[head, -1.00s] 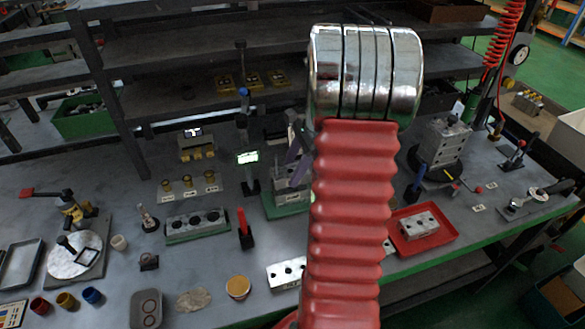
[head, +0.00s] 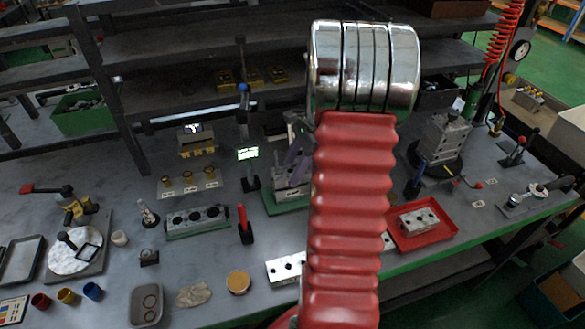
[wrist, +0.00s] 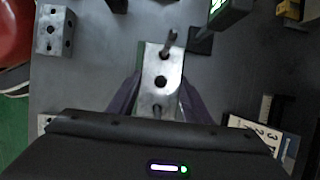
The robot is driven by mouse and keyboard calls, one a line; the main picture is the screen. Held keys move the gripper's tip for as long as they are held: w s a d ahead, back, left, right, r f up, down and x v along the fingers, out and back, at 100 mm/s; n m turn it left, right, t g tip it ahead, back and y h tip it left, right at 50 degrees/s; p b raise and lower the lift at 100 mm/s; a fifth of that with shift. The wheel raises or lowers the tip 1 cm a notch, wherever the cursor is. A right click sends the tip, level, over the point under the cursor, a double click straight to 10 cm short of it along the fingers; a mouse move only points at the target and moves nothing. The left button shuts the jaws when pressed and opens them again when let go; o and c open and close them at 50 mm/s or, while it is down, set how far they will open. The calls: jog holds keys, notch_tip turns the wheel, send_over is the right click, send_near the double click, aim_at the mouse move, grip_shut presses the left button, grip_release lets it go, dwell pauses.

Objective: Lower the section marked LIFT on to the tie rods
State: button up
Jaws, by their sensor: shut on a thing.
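A grey metal block with a dark round hole in its top (wrist: 165,75) lies between the purple fingers of my gripper (wrist: 157,100) in the wrist view. My gripper is shut on this block. I cannot read a LIFT mark on it. A rod (wrist: 169,40) stands up at the block's far end. In the head view my gripper (head: 298,150) is partly hidden by my red arm. Below it, metal sections (head: 287,179) stand on a green base (head: 285,202). I cannot tell the gap between the held section and what is below.
A lit green display on a stand (head: 247,154) is close left of the stack. A red-handled tool (head: 243,222) stands in front. A long drilled block (head: 196,220) lies left, and a red tray (head: 422,236) with a block lies right. Dark shelves rise behind.

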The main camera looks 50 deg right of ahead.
jog(key=shift+f, duration=0.3)
jog(key=o, duration=1.5)
jog(key=v, duration=1.3)
jog(key=shift+d+r, duration=0.2)
jog(key=shift+r, duration=0.1)
jog(key=shift+a, duration=0.1)
